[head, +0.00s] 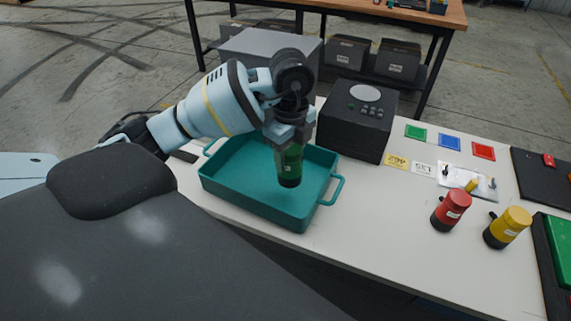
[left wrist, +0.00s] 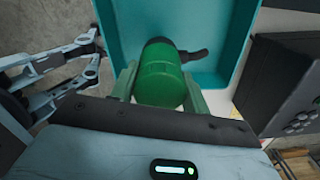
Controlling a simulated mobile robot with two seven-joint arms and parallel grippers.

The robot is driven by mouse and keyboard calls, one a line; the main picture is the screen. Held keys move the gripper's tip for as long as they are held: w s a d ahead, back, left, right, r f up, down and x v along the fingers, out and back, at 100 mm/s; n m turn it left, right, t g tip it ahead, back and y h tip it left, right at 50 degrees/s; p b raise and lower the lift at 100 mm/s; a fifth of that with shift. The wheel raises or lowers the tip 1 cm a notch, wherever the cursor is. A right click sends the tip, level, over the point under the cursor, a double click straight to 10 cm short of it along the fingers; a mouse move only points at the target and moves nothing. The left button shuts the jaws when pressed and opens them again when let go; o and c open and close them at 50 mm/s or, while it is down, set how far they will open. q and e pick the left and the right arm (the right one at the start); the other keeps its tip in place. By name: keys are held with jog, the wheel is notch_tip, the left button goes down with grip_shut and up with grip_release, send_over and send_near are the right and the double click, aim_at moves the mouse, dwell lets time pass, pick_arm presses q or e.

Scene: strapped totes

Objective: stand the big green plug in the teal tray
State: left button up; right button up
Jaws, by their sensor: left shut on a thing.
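The teal tray (head: 255,205) stands on the white table, with a handle at each end. My left gripper (head: 290,135) points down over the right part of the tray. It is shut on the big green plug (head: 289,170), which hangs upright with its dark end down. In the head view I cannot tell whether the plug touches the tray floor. In the left wrist view the plug (left wrist: 162,75) sits between the two fingers, with a dark side piece sticking out to the right, and the tray (left wrist: 115,25) lies beyond it.
A black box (head: 358,120) with a round light top stands right behind the tray. A red plug (head: 451,211) and a yellow plug (head: 508,228) stand to the right. Green, blue and red squares (head: 449,142) lie behind them. The table between tray and red plug is clear.

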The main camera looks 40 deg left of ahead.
aim_at(290, 172)
pick_arm(q)
jog(key=shift+f, duration=2.8)
pick_arm(e)
jog(key=shift+s+f, duration=0.1)
jog(key=shift+f, duration=0.05)
pick_arm(q)
jog(key=shift+f, duration=0.2)
jog(key=o, duration=1.2)
notch_tip(290, 172, up, 11)
jog(key=shift+r+p, duration=0.1)
jog(key=shift+p, duration=0.3)
jog(key=shift+r, duration=0.55)
pick_arm(e)
jog(key=shift+w+d+r, duration=0.15)
jog(key=shift+w+r, duration=0.6)
jog(key=shift+r, duration=0.2)
